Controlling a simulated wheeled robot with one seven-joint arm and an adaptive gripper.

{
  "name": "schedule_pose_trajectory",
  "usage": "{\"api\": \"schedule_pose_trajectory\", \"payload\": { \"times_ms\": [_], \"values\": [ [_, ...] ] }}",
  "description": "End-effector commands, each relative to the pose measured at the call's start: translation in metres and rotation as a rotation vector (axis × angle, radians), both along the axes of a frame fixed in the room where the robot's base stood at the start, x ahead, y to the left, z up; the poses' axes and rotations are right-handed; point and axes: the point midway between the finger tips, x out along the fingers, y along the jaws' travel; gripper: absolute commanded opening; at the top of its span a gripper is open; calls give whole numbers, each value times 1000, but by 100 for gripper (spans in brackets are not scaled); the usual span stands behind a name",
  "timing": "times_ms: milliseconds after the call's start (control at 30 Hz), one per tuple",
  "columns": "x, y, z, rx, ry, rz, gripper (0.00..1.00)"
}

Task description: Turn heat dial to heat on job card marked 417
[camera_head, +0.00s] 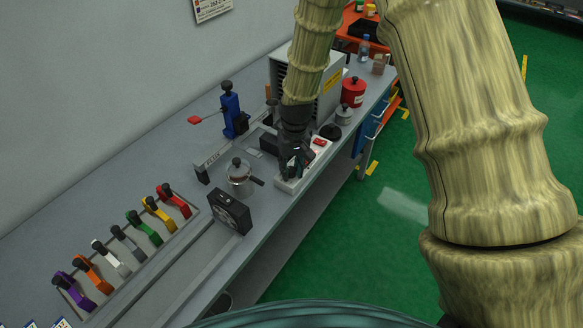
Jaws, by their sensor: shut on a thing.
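My gripper (297,163) is at the middle of the workbench, pointing down over a small white control box (290,185) with a red switch (319,142). Its fingers are shut at the box's top, where they cover whatever they hold. The heat dial is not plainly visible; it may be between the fingers, but I cannot tell. Cards (60,323) show partly at the bottom left edge. A sheet (212,8) hangs on the wall at the top. I cannot read the number 417 on either.
Left of the gripper are a metal pot (239,178), a black dial-faced box (230,212) and a blue clamp stand (231,113). A row of coloured levers (124,240) lies at the left. A red can (353,92) stands behind. Green floor is clear at right.

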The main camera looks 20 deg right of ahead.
Motion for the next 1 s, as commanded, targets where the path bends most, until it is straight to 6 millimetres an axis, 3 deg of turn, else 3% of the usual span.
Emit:
{"api": "schedule_pose_trajectory", "payload": {
  "times_ms": [500, 533, 633, 1000],
  "values": [
    [4, -1, 3, -1, -10, -18, 5],
    [4, -1, 3, -1, -10, -18, 34],
    [3, 0, 2, 0, -8, -18, 51],
    [1, 0, 3, 0, -4, -16, 51]
  ]
}}
